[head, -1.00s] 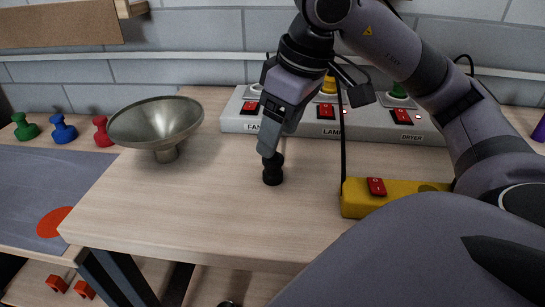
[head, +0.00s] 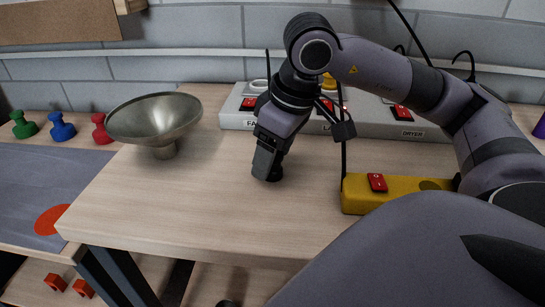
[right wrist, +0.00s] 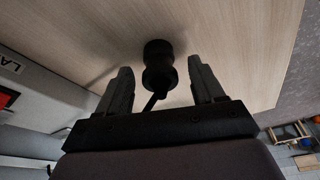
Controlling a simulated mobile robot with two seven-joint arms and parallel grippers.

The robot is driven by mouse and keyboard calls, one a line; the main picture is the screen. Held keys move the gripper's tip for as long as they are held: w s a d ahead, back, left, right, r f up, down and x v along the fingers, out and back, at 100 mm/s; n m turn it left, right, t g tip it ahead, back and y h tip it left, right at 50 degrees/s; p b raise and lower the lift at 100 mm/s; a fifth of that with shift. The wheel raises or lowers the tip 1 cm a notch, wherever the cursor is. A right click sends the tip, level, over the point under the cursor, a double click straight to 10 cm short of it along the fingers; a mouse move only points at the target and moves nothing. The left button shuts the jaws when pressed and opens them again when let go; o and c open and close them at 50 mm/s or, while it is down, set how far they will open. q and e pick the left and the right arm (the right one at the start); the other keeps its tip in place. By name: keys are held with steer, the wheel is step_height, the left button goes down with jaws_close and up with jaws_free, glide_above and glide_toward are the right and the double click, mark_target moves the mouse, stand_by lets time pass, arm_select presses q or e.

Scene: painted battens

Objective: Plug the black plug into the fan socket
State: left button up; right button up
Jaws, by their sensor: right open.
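The black plug (head: 275,174) stands on the wooden table in front of the grey socket strip (head: 235,121). In the right wrist view the plug (right wrist: 158,66) is between and slightly beyond my open fingers, touching neither as far as I can see. My right gripper (head: 266,166) is low over the plug in the head view and hides most of it. The pale fan socket (head: 259,86) is at the strip's left end, above a red switch (head: 248,104); its label is partly covered by my arm. My left gripper is out of view.
A yellow plug (head: 329,83) is in the lamp position. A yellow block with a red switch (head: 400,190) lies at right, with a black cable rising beside it. Coloured pegs (head: 62,128) stand further left. The table's front middle is clear.

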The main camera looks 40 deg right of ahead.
steer(key=shift+w+f, duration=0.1)
steer(key=shift+f, duration=0.3)
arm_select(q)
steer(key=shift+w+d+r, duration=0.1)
arm_select(e)
steer(key=c, duration=1.1)
steer(key=shift+o, duration=0.2)
steer(key=shift+r, duration=0.1)
arm_select(q)
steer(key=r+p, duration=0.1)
steer(key=p, duration=0.1)
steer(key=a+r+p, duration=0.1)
steer(key=p, duration=0.1)
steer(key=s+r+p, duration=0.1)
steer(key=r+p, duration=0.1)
steer(key=p, duration=0.1)
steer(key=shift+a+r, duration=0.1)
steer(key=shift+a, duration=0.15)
arm_select(e)
step_height(320, 180, up, 20)
